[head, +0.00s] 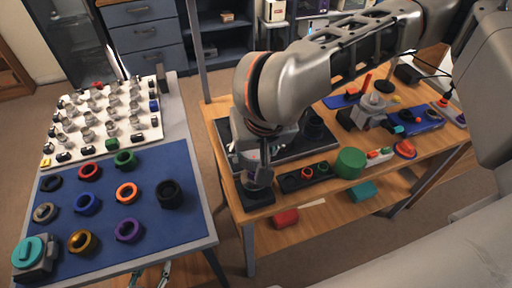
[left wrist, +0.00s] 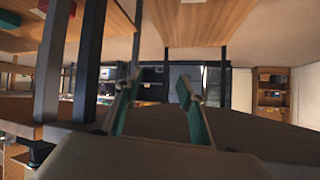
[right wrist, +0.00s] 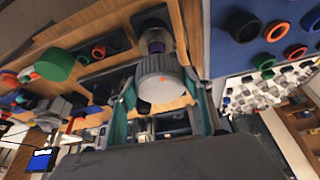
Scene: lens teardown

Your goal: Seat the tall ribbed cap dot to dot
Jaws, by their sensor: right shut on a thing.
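The tall ribbed cap (right wrist: 160,82) is light grey with a red dot on its side. In the right wrist view it sits between the fingers of my right gripper (right wrist: 163,104), which is shut on it. Just beyond the cap, in line with it, stands a lens barrel (right wrist: 154,38) with a purple band. I cannot tell whether cap and barrel touch, and no dot on the barrel is clear. In the head view my right gripper (head: 257,166) is above a dark stand (head: 257,199) at the bench's near left corner. My left gripper (left wrist: 160,105) is open and empty, low beside the blue-mat table.
A blue mat (head: 65,185) with several coloured rings lies on the left table, behind it a white board (head: 100,150) of small parts. On the wooden bench, a black ring tray (head: 304,178) and a green cylinder (head: 350,162) stand right of the stand.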

